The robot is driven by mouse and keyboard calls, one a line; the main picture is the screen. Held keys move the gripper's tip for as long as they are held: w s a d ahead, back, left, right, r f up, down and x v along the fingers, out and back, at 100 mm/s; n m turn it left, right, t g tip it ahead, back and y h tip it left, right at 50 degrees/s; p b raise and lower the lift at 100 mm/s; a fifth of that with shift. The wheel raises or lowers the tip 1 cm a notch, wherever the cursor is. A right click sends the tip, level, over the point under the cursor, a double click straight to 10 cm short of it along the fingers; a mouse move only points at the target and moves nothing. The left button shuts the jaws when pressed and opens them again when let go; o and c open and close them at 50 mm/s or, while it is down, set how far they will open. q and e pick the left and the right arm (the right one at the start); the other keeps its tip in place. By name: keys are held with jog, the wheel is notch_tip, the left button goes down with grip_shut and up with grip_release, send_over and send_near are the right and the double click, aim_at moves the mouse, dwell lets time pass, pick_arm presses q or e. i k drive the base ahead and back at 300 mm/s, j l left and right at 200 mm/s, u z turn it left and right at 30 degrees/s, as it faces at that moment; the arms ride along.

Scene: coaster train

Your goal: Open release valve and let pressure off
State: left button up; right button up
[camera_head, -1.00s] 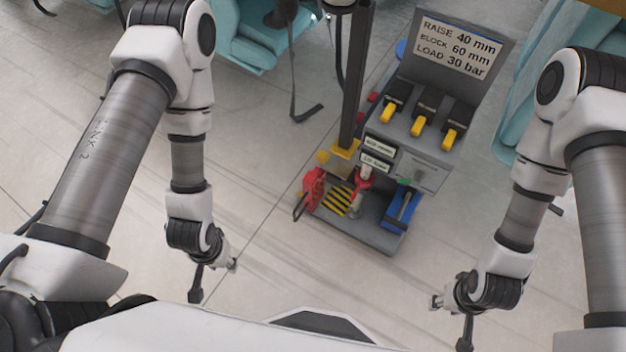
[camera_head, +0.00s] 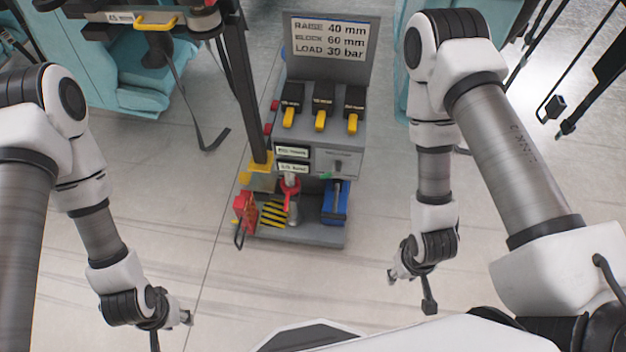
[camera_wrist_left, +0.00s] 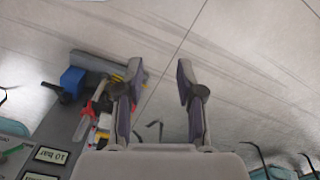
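A grey station (camera_head: 318,240) stands on the floor ahead in the head view. On its lower deck are a red-handled fitting (camera_head: 290,188) with a metal body, a blue block-like unit (camera_head: 336,204) with a dark lever, and a red item (camera_head: 243,212) at the left edge. A small green part (camera_head: 325,175) shows above the blue unit. I cannot tell which part is the release valve. My left gripper (camera_head: 187,318) is empty, left of and short of the station; in the left wrist view its fingers (camera_wrist_left: 157,70) are spread. My right gripper (camera_head: 391,275) is right of the station, its fingers too small to judge.
The station's upper panel has three yellow-handled black levers (camera_head: 320,118) and a sign (camera_head: 328,40) reading raise 40 mm, block 60 mm, load 30 bar. A dark post (camera_head: 248,100) rises at its left. Teal seats (camera_head: 140,85) stand behind. The floor in front is clear.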

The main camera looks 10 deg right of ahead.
aim_at(338, 166)
jog(key=k+l+z, duration=0.6)
jog(key=k+l, duration=0.25)
